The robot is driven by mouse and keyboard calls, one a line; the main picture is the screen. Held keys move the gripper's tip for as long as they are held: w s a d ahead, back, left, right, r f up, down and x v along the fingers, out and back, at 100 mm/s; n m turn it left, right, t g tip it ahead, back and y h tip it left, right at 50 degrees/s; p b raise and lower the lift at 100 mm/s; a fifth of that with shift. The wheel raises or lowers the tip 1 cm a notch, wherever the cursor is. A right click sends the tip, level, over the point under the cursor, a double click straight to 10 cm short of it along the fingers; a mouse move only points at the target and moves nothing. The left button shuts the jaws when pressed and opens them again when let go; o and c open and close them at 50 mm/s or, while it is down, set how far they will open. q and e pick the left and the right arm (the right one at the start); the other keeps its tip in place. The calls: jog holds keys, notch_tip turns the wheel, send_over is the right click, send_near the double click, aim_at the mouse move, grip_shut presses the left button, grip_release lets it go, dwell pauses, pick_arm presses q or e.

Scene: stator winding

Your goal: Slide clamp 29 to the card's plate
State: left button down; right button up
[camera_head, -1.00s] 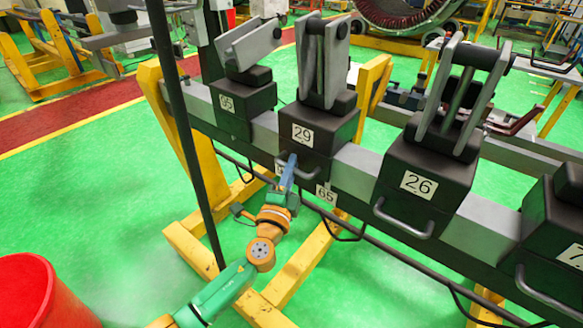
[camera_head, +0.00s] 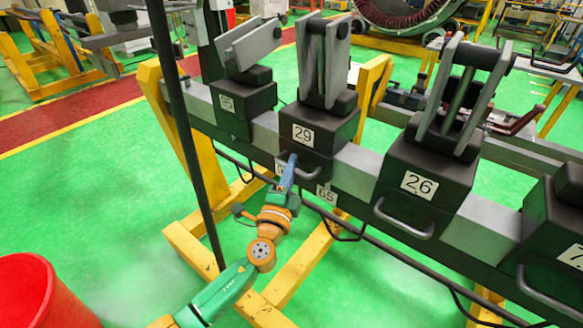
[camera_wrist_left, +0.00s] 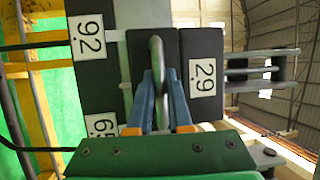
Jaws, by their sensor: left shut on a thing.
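Clamp 29 (camera_head: 318,125) is a black block with grey upright arms, sitting on the grey beam (camera_head: 356,166). It stands between clamp 05 on the left and clamp 26 on the right. My left gripper (camera_head: 291,158) is at its front handle. In the left wrist view the blue fingers of my left gripper (camera_wrist_left: 159,82) are shut around the handle (camera_wrist_left: 156,55) of clamp 29 (camera_wrist_left: 203,110). Plate 65 (camera_head: 326,193) is on the beam below and right of the clamp. Plate 92 (camera_wrist_left: 88,38) is on the other side, partly hidden by my gripper in the head view. I see no separate card.
Clamp 05 (camera_head: 240,105) and clamp 26 (camera_head: 425,185) sit on the same beam, with a bare stretch of beam on each side of clamp 29. Yellow stand legs (camera_head: 190,140) hold the beam. A red bin (camera_head: 45,295) is at lower left.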

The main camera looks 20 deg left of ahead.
pick_arm(q)
jog(key=s+d, duration=0.1)
jog(key=d, duration=0.1)
jog(key=d+b, duration=0.1)
jog(key=d, duration=0.1)
jog(key=s+d, duration=0.1)
jog(key=d, duration=0.2)
jog(key=shift+s, duration=0.3)
jog(key=c, duration=0.8)
grip_release()
jog(key=shift+w+a, duration=0.2)
jog(key=shift+a, duration=0.05)
jog(key=shift+c, duration=0.2)
jog(key=shift+s+d+f, duration=0.1)
jog(key=shift+s+f, duration=0.05)
jog(key=shift+s, duration=0.25)
jog(key=b, duration=0.2)
send_near(320, 169)
jog(key=shift+s, duration=0.35)
